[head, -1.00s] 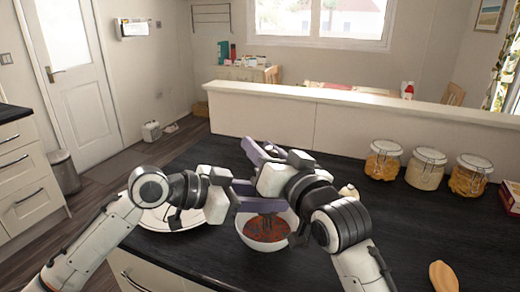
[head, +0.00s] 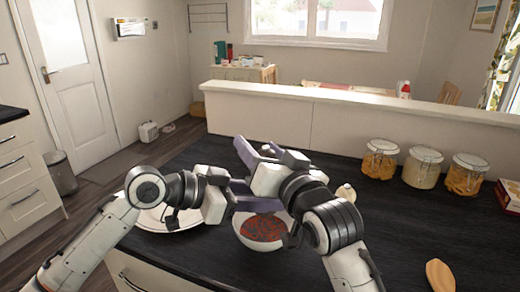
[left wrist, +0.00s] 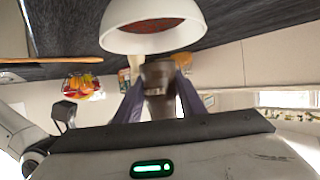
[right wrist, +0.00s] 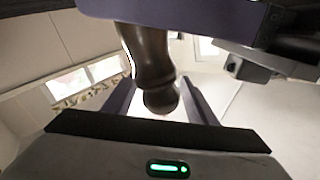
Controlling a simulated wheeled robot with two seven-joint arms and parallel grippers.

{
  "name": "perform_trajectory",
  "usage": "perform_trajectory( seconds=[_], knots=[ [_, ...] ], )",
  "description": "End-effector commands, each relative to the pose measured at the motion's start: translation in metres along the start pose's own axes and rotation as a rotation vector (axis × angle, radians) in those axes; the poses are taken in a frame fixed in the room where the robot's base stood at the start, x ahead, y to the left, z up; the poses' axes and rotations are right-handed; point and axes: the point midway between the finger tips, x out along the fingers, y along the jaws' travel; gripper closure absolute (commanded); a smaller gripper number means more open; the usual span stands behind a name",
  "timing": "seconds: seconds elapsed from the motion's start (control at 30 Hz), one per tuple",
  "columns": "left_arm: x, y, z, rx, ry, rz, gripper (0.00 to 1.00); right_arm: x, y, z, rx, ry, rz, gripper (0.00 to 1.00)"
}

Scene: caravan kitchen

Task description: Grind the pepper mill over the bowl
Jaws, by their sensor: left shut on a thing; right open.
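The white bowl (head: 264,246) with red food in it stands on the dark counter, partly behind my arms; it also shows in the left wrist view (left wrist: 152,42). My left gripper (head: 262,197) is shut on the dark brown pepper mill (left wrist: 158,85), above the bowl. My right gripper (head: 256,152) is higher, at the mill's top. In the right wrist view the mill's rounded dark knob (right wrist: 160,98) lies between its open fingers; I cannot tell whether they touch it. In the head view my grippers hide most of the mill.
A white plate (head: 165,221) lies left of the bowl, partly under my left arm. Glass jars (head: 422,167) stand along the back right of the counter. A small pale item (head: 346,192) sits right of the bowl, and a tan object (head: 440,275) lies at front right. Dark counter between is clear.

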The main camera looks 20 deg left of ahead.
Motion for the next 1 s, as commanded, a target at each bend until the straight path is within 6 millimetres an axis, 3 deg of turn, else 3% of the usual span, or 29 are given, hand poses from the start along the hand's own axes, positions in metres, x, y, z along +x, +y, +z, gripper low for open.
perform_trajectory(
  seconds=[0.27,0.7,1.0],
  knots=[
    [0.000,0.000,0.000,0.000,0.000,-0.001,0.86,-0.021,0.001,0.000,0.000,0.001,0.001,0.48],
    [0.000,0.000,0.000,0.000,0.000,-0.001,0.86,-0.103,0.001,0.001,0.000,-0.001,0.001,0.48],
    [0.000,0.000,0.000,0.000,0.000,-0.001,0.86,-0.120,0.000,0.001,0.000,-0.001,0.001,0.48]
  ],
)
